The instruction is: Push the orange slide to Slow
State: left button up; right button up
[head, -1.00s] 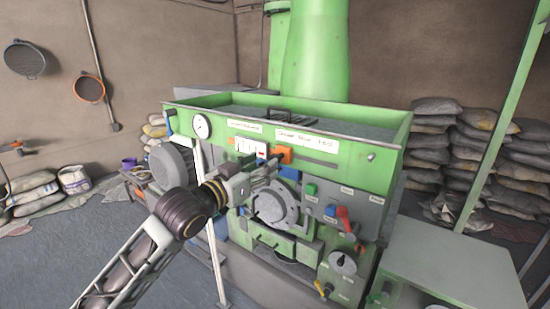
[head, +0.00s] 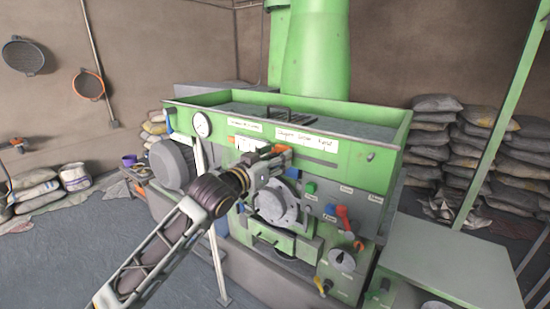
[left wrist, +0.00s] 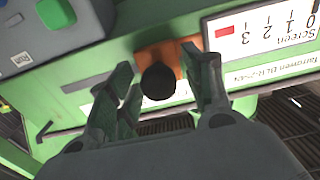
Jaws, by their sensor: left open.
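The orange slide (head: 284,155) is on the front of the green machine, partly hidden behind my left gripper. In the left wrist view an orange block (left wrist: 168,55) carries a round black knob (left wrist: 158,82). My left gripper (head: 279,164) is open at the machine's front. In the left wrist view its fingers (left wrist: 164,84) stand on either side of the knob; I cannot tell whether they touch it. A white scale plate (left wrist: 270,35) beside the block reads "Screen" with 0 to 3, upside down, and has a red mark. I cannot read a "Slow" label. My right gripper is not in view.
A green button (head: 310,188), a red lever (head: 343,214) and a round dial (head: 342,260) sit to the right on the panel. A grey disc (head: 273,205) is below my gripper. A green table (head: 450,262) stands at the right; sacks line the wall.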

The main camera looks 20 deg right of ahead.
pick_arm(q)
jog(key=shift+c, duration=1)
grip_shut()
jog(key=shift+s, duration=0.1)
jog(key=s+d, duration=0.1)
jog(key=s+d+p, duration=0.1)
jog(key=s+d, duration=0.1)
jog(key=shift+s, duration=0.3)
jog(key=shift+s+d, duration=0.4)
jog(key=shift+s, duration=0.15)
